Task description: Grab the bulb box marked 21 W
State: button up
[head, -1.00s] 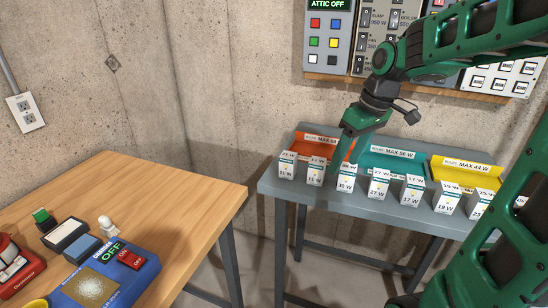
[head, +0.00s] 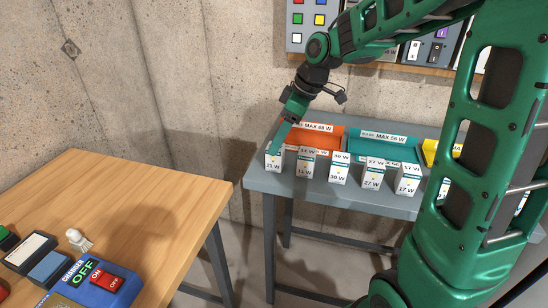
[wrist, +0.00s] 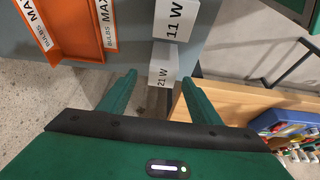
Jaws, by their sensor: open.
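The white bulb box marked 21 W (head: 274,161) stands at the left front end of the grey shelf table. It also shows in the wrist view (wrist: 163,76), between the tips of my two fingers. My gripper (head: 276,146) is open and points down at this box from just above and behind it. In the wrist view my gripper (wrist: 159,80) has one finger on each side of the box, with a visible gap to each. How deep the fingertips reach around the box I cannot tell.
The 11 W box (head: 306,163) stands close beside it; several more boxes continue rightward. An orange bin (head: 325,140) and a teal bin (head: 385,146) stand behind the row. The grey table's (head: 325,199) left edge is near. A wooden table (head: 150,190) stands at left.

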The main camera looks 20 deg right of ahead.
jog(key=shift+s+x, duration=0.2)
jog(key=shift+x, duration=1.7)
jog(key=c, duration=1.1)
